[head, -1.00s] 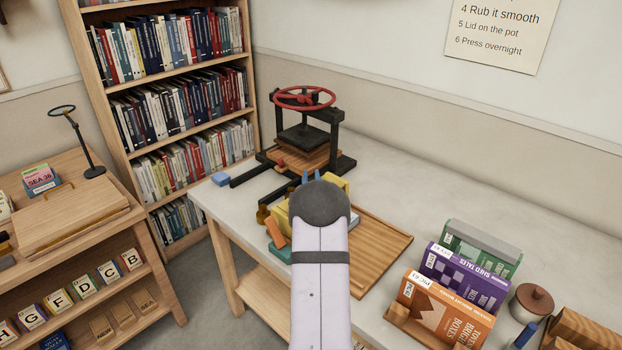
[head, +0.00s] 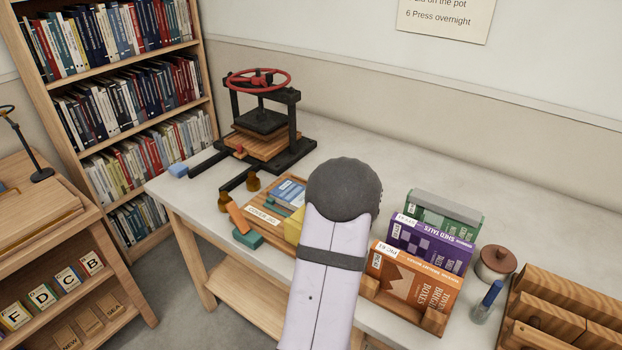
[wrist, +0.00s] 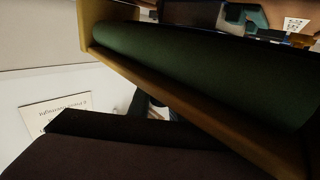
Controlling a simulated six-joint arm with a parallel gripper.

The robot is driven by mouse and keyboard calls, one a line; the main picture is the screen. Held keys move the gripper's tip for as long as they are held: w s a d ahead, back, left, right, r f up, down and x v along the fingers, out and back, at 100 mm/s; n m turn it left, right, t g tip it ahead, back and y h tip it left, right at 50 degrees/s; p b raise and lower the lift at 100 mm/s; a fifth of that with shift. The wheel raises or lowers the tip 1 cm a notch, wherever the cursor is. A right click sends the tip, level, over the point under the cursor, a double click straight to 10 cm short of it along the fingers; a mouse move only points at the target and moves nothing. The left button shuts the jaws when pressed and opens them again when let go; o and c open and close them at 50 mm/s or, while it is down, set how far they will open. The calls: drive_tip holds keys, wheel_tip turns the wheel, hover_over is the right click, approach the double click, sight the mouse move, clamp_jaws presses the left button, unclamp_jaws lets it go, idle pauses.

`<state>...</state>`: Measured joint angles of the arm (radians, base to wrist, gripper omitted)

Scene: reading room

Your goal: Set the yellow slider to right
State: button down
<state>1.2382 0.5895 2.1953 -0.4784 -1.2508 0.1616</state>
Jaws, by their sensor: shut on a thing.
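The yellow slider (head: 293,228) shows as a yellow patch just left of my arm, on the wooden board (head: 262,213) on the table. Most of it is hidden behind my arm. My gripper (head: 343,192) is over the right part of this board, and its fingertips are hidden in the head view. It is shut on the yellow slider. In the wrist view, an ochre-edged piece with a dark green rounded face (wrist: 200,75) fills the middle, very close. I cannot tell the slider's exact end position.
A book press (head: 262,120) with a red wheel stands behind to the left. Blue (head: 289,192) and teal (head: 246,239) pieces lie around the board's left side. A rack with orange (head: 408,278), purple and green books stands close to the right.

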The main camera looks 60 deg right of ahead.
drive_tip(key=shift+s, duration=0.1)
drive_tip(key=c, duration=1.6)
unclamp_jaws()
drive_tip(key=shift+s+a, duration=0.1)
drive_tip(key=shift+b+v, duration=0.7)
drive_tip(key=shift+v, duration=2.85)
